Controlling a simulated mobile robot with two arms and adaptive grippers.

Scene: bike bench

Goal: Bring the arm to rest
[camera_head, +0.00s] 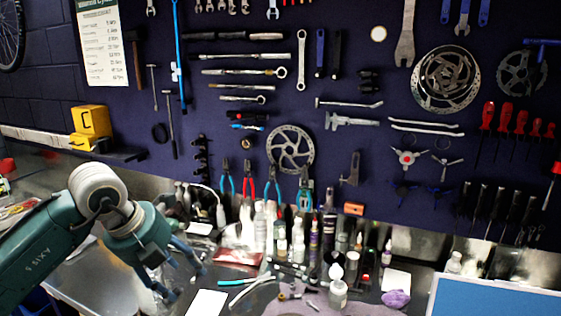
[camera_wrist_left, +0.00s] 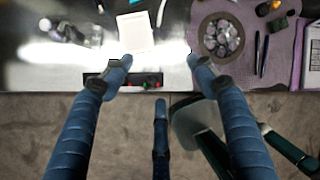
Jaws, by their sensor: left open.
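My left gripper (camera_head: 183,283) is at the lower left of the head view, with its blue fingers pointing down over the left part of the metal bench (camera_head: 92,278). In the left wrist view the left gripper (camera_wrist_left: 157,66) has its fingers spread wide, and nothing is between them. The fingertips show in front of the bench's front edge, and the floor (camera_wrist_left: 60,135) is below. Whether the fingers touch anything cannot be told.
In the left wrist view, a black strip with coloured knobs (camera_wrist_left: 150,80) lies at the bench edge, and a round dish of parts (camera_wrist_left: 203,48) stands right. A tool wall (camera_head: 230,150) rises behind.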

